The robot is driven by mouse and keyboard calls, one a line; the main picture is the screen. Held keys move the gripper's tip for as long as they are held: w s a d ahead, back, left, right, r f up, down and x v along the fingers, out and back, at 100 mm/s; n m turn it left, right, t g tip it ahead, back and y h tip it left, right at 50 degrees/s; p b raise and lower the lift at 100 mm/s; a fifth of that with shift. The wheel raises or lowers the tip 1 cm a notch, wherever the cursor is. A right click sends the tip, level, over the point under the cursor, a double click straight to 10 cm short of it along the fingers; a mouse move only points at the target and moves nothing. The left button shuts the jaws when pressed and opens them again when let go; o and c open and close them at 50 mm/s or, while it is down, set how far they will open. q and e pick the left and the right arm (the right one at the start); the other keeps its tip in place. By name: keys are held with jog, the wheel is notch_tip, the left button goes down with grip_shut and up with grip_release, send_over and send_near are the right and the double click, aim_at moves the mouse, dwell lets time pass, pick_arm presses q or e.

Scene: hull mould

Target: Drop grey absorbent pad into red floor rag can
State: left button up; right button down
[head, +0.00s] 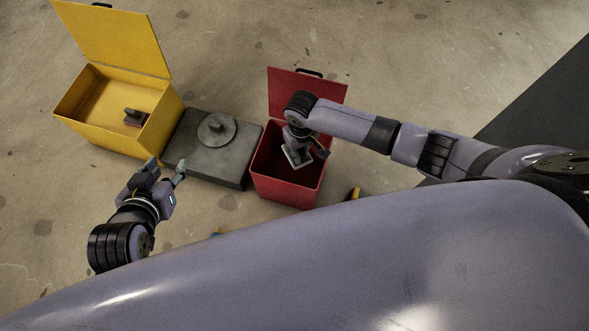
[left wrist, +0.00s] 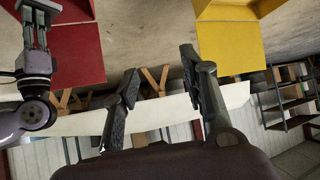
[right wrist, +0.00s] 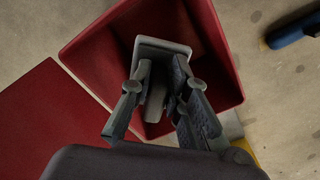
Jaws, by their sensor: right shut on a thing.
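The red can (head: 288,188) stands on the floor with its lid (head: 306,92) open; it also shows in the right wrist view (right wrist: 90,52). My right gripper (head: 297,150) reaches over the can's opening and is shut on the grey pad (head: 299,157). In the right wrist view the pad (right wrist: 162,47) sits between the fingertips, over the open can. Whether it lies below the rim I cannot tell. My left gripper (head: 166,165) is open and empty, left of the can, in front of the dark block; its spread fingers show in the left wrist view (left wrist: 160,70).
A yellow bin (head: 95,115) with its lid (head: 115,35) open stands at the left, with a small dark object (head: 135,117) inside. A dark grey block (head: 205,165) with a round disc (head: 217,128) lies between the bins. A blue object (right wrist: 293,30) lies on the floor.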

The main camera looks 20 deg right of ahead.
jog(key=shift+f+b, duration=0.7)
pick_arm(q)
jog(key=w+d+r+t+h, duration=0.1)
jog(key=w+d+r+t, duration=0.1)
jog(key=w+r+t, duration=0.2)
jog(key=shift+w+r+t, duration=0.35)
jog(key=shift+r+t, duration=0.05)
jog(key=shift+r, duration=0.9)
jog(key=shift+d, duration=0.1)
pick_arm(e)
jog(key=c, duration=1.4)
grip_release()
jog(key=shift+c, duration=0.2)
notch_tip(320, 180, up, 12)
